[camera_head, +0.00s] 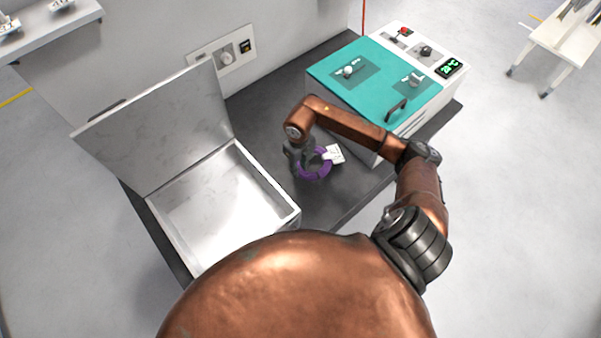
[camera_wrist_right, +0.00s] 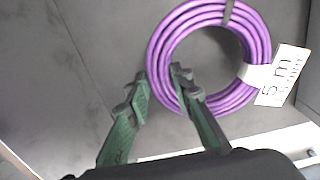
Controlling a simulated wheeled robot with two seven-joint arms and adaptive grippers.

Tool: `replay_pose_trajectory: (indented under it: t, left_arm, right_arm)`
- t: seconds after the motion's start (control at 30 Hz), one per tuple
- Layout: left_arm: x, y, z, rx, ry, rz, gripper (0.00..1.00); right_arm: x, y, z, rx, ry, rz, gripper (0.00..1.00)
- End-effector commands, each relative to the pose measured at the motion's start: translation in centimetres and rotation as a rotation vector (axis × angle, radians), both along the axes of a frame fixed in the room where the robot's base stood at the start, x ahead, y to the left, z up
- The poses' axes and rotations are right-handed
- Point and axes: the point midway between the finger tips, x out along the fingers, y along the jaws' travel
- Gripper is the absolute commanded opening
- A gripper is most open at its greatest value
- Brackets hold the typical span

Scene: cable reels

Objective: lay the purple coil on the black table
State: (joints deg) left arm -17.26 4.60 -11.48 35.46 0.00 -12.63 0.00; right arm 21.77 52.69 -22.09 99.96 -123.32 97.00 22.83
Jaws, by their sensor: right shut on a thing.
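The purple coil (camera_head: 316,165) is at the middle of the black table (camera_head: 335,205) in the head view, with a white label on its right. In the right wrist view the purple coil (camera_wrist_right: 238,95) fills the upper right, and its label reads "5 m". My right gripper (camera_head: 302,168) is at the coil's left side, partly hidden by my arm. In the wrist view my right gripper (camera_wrist_right: 162,82) has its fingers on either side of the coil's left part, shut on it. I cannot tell whether the coil touches the table. My left gripper is not in view.
An open white box (camera_head: 225,205) with its lid raised stands left of the coil. A teal-topped machine (camera_head: 385,85) with knobs and a handle stands to the right at the back. Bare table shows in front of the coil and behind it.

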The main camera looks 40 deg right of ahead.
Motion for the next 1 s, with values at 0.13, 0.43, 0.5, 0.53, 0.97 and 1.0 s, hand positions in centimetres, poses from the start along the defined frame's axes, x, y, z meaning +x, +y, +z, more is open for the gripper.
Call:
replay_pose_trajectory:
  t: [0.13,0.43,0.5,0.53,0.97,1.0]
  left_arm:
    - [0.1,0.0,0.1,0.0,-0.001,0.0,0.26]
    - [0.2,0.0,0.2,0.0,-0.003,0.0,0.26]
    - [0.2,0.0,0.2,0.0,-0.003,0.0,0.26]
    - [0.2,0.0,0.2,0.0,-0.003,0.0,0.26]
    - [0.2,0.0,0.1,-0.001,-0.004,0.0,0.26]
    - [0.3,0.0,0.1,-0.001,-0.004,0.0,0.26]
  right_arm:
    - [0.0,-0.1,-1.0,-0.001,-0.001,-0.003,0.0]
    - [0.0,-0.1,-4.4,0.0,-0.001,-0.003,0.0]
    - [0.1,-0.1,-4.5,-0.001,-0.003,-0.002,0.0]
    - [0.1,-0.1,-4.5,-0.001,-0.003,-0.002,0.0]
    - [0.0,-0.1,-4.6,-0.001,-0.001,-0.002,0.37]
    - [0.0,-0.1,-4.6,-0.001,-0.001,-0.002,0.39]
